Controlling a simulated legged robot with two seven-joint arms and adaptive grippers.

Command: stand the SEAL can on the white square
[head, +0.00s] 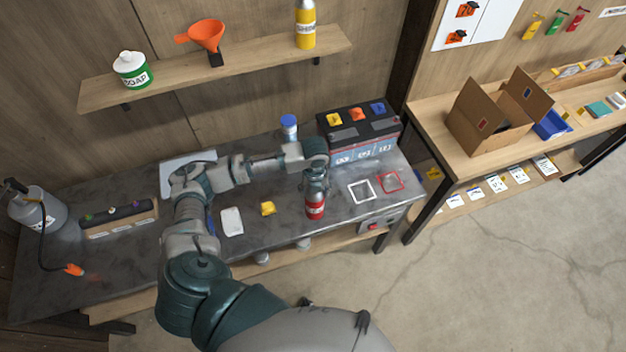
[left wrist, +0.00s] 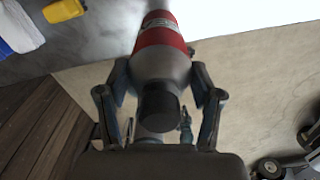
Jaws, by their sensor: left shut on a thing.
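A red can (head: 316,204) with a grey top is upright near the front edge of the grey bench, left of the white square. Its label is too small to read in the head view. My left gripper (head: 314,178) is shut on its upper part from above. In the left wrist view the can's grey shoulder and black cap (left wrist: 158,105) lie between the two fingers. I cannot tell whether its base touches the bench. The white square (head: 352,193) is an empty outline on the bench. My right gripper is not in view.
A red square outline (head: 399,188) lies right of the white one. A black case (head: 362,147) with coloured pieces on top stands behind both. A blue-capped bottle (head: 289,128) stands behind my arm. A yellow item (head: 268,208) and a white item (head: 232,222) lie to the left.

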